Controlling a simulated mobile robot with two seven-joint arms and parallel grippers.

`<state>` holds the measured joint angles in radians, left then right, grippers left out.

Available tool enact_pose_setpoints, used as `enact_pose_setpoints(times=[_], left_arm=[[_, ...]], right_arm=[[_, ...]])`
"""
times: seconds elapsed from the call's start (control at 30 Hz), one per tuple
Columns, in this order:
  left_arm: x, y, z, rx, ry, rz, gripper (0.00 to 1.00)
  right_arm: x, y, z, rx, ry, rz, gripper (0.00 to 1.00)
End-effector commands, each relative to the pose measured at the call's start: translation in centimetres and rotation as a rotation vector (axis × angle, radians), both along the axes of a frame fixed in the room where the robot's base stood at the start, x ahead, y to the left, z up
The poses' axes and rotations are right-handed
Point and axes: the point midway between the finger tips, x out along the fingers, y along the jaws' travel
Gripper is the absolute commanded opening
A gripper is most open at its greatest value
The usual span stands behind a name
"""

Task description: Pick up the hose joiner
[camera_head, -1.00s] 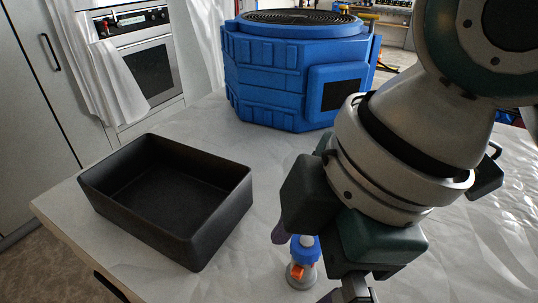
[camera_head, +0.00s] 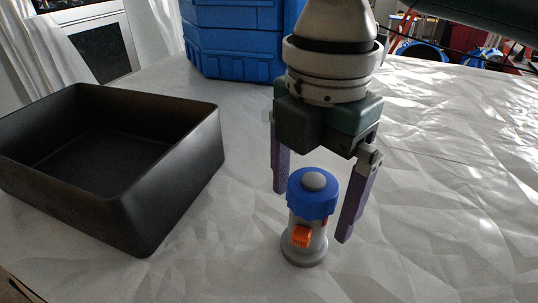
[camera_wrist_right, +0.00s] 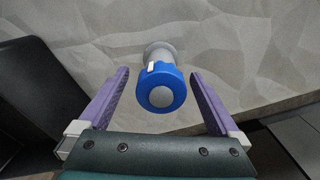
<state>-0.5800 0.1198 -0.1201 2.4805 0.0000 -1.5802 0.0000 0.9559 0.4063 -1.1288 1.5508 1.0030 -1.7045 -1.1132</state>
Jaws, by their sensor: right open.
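The hose joiner (camera_head: 313,202) stands upright on the covered table. It has a blue collar with a grey top, a grey body and base, and an orange tab on its front. My right gripper (camera_head: 312,216) is open and points down, with one purple finger on each side of the joiner's upper part in the head view. In the right wrist view the joiner (camera_wrist_right: 161,88) lies between the two spread fingers (camera_wrist_right: 155,92), with a gap on both sides. I cannot tell the exact depth of the fingers around it. My left gripper is not in view.
A black open bin (camera_head: 184,193) stands on the table to the left and looks empty. A large blue unit (camera_head: 235,45) stands at the back. The white crinkled table cover (camera_head: 440,200) is clear to the right of the joiner.

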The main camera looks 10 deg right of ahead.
Motion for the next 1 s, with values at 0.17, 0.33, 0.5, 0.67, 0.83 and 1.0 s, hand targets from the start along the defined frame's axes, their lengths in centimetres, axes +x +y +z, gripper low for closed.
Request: enact_pose_setpoints(times=[0.17,0.33,0.5,0.67,0.83,1.0], left_arm=[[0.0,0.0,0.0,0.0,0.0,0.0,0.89],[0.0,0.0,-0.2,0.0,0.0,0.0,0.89],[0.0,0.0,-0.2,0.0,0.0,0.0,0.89],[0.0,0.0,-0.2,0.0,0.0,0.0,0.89],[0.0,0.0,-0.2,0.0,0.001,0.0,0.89],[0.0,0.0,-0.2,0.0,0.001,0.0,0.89]], right_arm=[[-0.3,-0.1,-2.8,-0.001,0.004,-0.001,0.99],[-0.3,0.0,-4.7,0.0,0.001,-0.001,0.99],[-0.2,0.0,-4.8,0.0,-0.001,0.0,0.99],[-0.2,0.0,-4.8,0.0,-0.001,0.0,0.88],[-0.2,0.0,-4.8,0.0,-0.001,-0.001,0.69],[-0.2,0.0,-4.8,0.0,-0.001,-0.001,0.5]])
